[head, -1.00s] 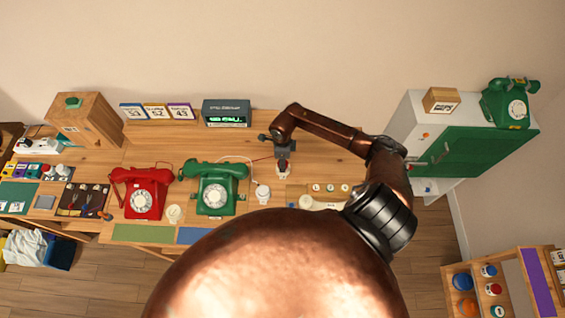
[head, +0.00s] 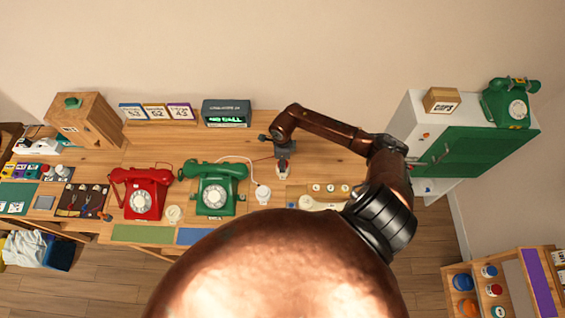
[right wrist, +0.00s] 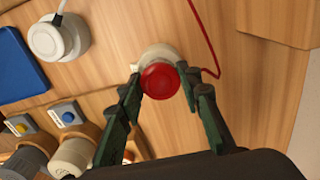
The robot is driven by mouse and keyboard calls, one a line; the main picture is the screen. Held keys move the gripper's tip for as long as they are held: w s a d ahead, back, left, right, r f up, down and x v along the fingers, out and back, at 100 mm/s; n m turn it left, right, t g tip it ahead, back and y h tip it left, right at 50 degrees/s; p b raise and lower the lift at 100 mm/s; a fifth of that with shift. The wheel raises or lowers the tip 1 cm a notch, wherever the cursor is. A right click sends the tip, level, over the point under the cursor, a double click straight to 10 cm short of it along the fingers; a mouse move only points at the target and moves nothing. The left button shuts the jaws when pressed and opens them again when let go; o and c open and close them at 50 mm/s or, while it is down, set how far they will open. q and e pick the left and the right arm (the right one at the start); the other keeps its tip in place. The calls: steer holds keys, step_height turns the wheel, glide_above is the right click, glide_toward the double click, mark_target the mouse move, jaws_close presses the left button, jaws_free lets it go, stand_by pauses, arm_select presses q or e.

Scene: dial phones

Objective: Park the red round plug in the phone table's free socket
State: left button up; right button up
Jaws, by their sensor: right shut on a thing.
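The red round plug (right wrist: 160,82) is between the fingertips of my right gripper (right wrist: 166,88), with its red cord (right wrist: 207,40) curving away to the right. The gripper is shut on it. A pale round socket (right wrist: 158,54) shows directly behind the plug; whether the plug is seated in it or just above it I cannot tell. In the head view my right gripper (head: 283,163) is over the phone table (head: 335,172), right of the green phone (head: 214,190). A white round plug or socket with a white cord (right wrist: 60,36) is nearby. My left gripper is not in view.
A red phone (head: 143,194) stands left of the green one. A grey display box (head: 227,113) is at the back. A row of small knobs (head: 330,188) lies right of my gripper. A white-and-green cabinet (head: 470,152) stands at the right.

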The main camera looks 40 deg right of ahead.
steer(key=shift+f+b, duration=0.55)
steer(key=shift+f, duration=0.15)
steer(key=o, duration=1.1)
step_height(320, 180, up, 12)
stand_by(0.5)
